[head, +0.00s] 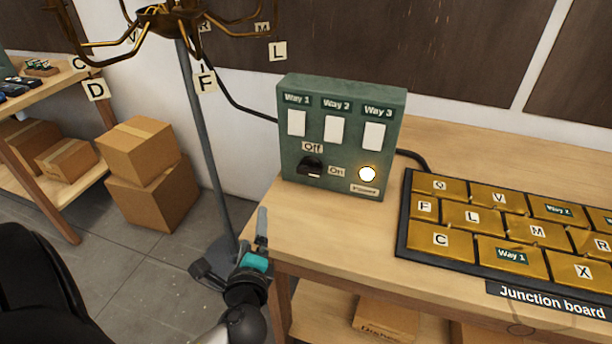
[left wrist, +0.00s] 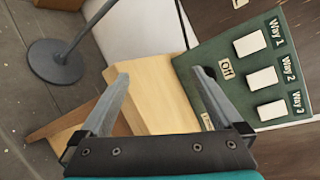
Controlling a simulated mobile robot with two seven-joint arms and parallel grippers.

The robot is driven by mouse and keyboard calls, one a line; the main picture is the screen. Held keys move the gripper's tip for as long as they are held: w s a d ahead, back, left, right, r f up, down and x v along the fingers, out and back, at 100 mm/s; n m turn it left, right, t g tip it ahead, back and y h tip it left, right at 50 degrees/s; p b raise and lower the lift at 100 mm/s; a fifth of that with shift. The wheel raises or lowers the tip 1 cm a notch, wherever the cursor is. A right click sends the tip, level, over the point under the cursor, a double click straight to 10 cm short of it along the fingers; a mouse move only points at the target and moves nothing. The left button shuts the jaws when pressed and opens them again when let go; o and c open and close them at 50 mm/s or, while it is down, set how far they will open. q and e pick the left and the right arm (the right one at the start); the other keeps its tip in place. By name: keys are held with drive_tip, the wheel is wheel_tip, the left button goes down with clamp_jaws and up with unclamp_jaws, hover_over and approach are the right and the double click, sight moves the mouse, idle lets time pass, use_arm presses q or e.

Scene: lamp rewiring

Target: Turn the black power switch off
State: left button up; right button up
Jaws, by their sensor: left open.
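The green control box (head: 341,109) stands upright on the wooden bench. Its black power switch (head: 311,167) is low on the left of the front, with an "Off" label (head: 312,147) above and an "On" label (head: 337,170) to its right. The round light (head: 367,174) glows. My left gripper (head: 236,243) is open and empty, left of and below the box at the bench's left edge, apart from the switch. In the left wrist view the open fingers (left wrist: 161,76) point toward bench and box (left wrist: 237,95); the right finger largely hides the switch area. My right gripper is not in view.
The junction board (head: 462,239) with gold tiles lies right of the box. A lamp stand (head: 200,130) with brass arms and letter tags rises left of the bench. Cardboard boxes (head: 150,205) and a shelf (head: 50,195) are farther left. The bench (head: 330,232) is clear in front of the box.

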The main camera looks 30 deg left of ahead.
sight(308, 174)
use_arm(q)
drive_tip(key=r+m+t, duration=0.1)
drive_tip(key=m, duration=0.1)
drive_tip(key=w+m+t, duration=0.1)
drive_tip(key=m, duration=0.1)
drive_tip(key=w+d+r+m+t, duration=0.1)
drive_tip(key=m, duration=0.1)
drive_tip(key=shift+w+r+m+h, duration=0.1)
drive_tip(key=shift+r+m+h, duration=0.2)
drive_tip(key=shift+m+h, duration=0.1)
drive_tip(key=m+h, duration=0.1)
drive_tip(key=m, duration=0.1)
drive_tip(key=w+d+m+t+h, duration=0.1)
drive_tip(key=m, duration=0.2)
drive_tip(key=d+f+m+t+h, duration=0.1)
drive_tip(key=m, duration=0.2)
drive_tip(key=shift+w+d, duration=0.25)
drive_tip(key=shift+w, duration=0.1)
drive_tip(key=shift+w+d+f+m+h, duration=0.15)
drive_tip(key=shift+m+h, duration=0.1)
drive_tip(key=shift+m, duration=0.25)
drive_tip(key=shift+w+d+f+m+h, duration=0.15)
drive_tip(key=shift+m+h, duration=0.1)
drive_tip(key=shift+m, duration=0.25)
drive_tip(key=x, duration=1.4)
drive_tip(key=shift+w+r, duration=0.2)
drive_tip(key=shift+w, duration=0.2)
drive_tip(key=c, duration=1.2)
drive_tip(key=shift+c, duration=0.2)
